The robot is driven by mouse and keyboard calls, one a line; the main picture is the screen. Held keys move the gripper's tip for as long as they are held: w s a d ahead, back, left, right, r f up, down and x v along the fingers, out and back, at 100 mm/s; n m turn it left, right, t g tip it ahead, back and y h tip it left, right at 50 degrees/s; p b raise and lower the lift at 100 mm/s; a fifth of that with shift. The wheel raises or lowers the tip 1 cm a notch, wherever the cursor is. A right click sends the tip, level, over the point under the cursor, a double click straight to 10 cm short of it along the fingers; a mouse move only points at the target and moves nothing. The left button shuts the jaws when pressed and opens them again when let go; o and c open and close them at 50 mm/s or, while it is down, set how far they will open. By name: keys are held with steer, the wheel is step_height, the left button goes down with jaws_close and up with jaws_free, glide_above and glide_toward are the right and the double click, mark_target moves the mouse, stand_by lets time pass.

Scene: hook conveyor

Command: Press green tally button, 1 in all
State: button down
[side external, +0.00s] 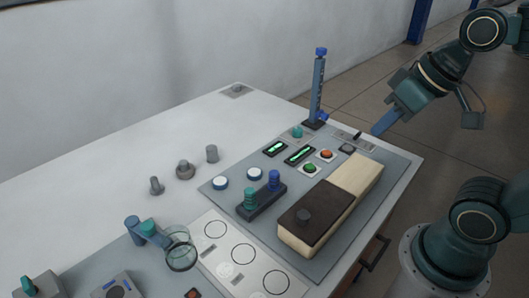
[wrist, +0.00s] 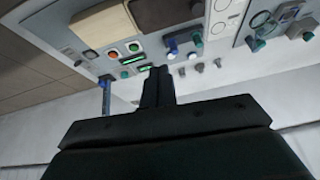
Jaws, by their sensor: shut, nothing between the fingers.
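A green button (side external: 310,168) in a pale square housing sits on the grey panel, beside a red button (side external: 326,154). In the wrist view the green button (wrist: 134,47) is near the top, with the red button (wrist: 113,55) to its left. Two dark counters with green-lit displays (side external: 299,154) lie beside the buttons; their digits are too small to read. My gripper (side external: 378,128) is shut and empty, above the panel's right edge and apart from both buttons. Its closed fingers (wrist: 157,82) show in the wrist view.
A wooden box (side external: 345,190) with a dark sliding part stands close to the buttons. A tall blue post (side external: 318,88) rises behind them. A teal knob (side external: 297,131), blue-and-white buttons (side external: 254,174) and a two-peg block (side external: 262,202) are nearby. The table's rear left is mostly clear.

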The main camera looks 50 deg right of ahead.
steer(key=shift+s+r+n, duration=0.15)
steer(key=shift+s+n, duration=0.25)
steer(key=shift+s, duration=0.55)
steer(key=shift+w, duration=0.1)
steer(key=n+g, duration=0.5)
steer(key=n, duration=1.3)
glide_above(310, 166)
step_height(310, 166, down, 13)
steer(key=shift+w+r, duration=0.1)
step_height(310, 166, down, 14)
steer(key=shift+f, duration=0.1)
